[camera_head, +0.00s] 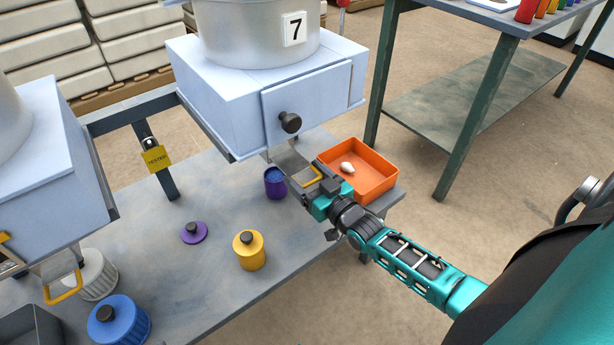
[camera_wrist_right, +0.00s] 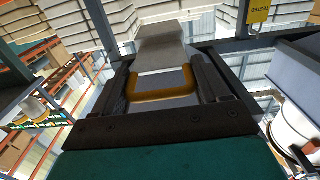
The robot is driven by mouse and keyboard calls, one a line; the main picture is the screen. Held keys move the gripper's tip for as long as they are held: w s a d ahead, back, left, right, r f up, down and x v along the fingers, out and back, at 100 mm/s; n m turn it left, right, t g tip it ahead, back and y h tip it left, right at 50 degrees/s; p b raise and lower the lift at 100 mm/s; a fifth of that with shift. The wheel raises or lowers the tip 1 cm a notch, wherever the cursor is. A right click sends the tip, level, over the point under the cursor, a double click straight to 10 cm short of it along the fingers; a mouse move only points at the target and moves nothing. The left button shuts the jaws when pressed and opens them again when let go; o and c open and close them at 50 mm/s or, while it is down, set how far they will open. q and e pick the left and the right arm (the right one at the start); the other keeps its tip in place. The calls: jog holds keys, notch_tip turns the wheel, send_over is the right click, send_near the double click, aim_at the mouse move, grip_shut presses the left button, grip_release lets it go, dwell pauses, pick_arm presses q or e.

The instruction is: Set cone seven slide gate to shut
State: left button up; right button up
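Cone seven (camera_head: 250,35) is a metal hopper with a "7" plate above a pale blue block (camera_head: 215,95). Its slide gate, a grey plate (camera_head: 287,158) with a yellow loop handle (camera_head: 313,176), sticks out from under the block's front. My right gripper (camera_head: 304,183) is at this handle. In the right wrist view the yellow handle (camera_wrist_right: 163,78) lies between the two dark fingers, with the grey plate (camera_wrist_right: 160,48) beyond it. The fingers are close to the handle's sides; I cannot tell whether they press on it. My left gripper is out of view.
An orange tray (camera_head: 375,180) with a small white item is just right of the gripper. A purple cup (camera_head: 275,183), purple lid (camera_head: 193,232), yellow container (camera_head: 249,250) and blue container (camera_head: 119,322) stand on the grey bench (camera_head: 190,290). Another hopper block (camera_head: 60,190) is at left.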

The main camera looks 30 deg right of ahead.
aim_at(301, 172)
jog(key=c, duration=0.9)
jog(key=w, duration=0.2)
jog(key=w+b, duration=0.1)
jog(key=w, duration=0.1)
jog(key=shift+w+a, duration=0.2)
jog(key=shift+w, duration=0.15)
jog(key=shift+w+b, duration=0.3)
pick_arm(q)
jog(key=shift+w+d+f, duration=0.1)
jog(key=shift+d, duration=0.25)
pick_arm(e)
jog(key=shift+r, duration=0.15)
jog(key=o, duration=1.3)
jog(key=shift+w, duration=0.15)
pick_arm(q)
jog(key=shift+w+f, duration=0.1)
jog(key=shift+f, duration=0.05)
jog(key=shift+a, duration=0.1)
jog(key=p, duration=0.1)
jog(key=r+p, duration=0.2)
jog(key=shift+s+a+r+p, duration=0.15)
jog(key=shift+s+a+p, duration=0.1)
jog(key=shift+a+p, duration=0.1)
pick_arm(e)
jog(key=s, duration=0.8)
jog(key=s+d, duration=0.1)
jog(key=s, duration=0.4)
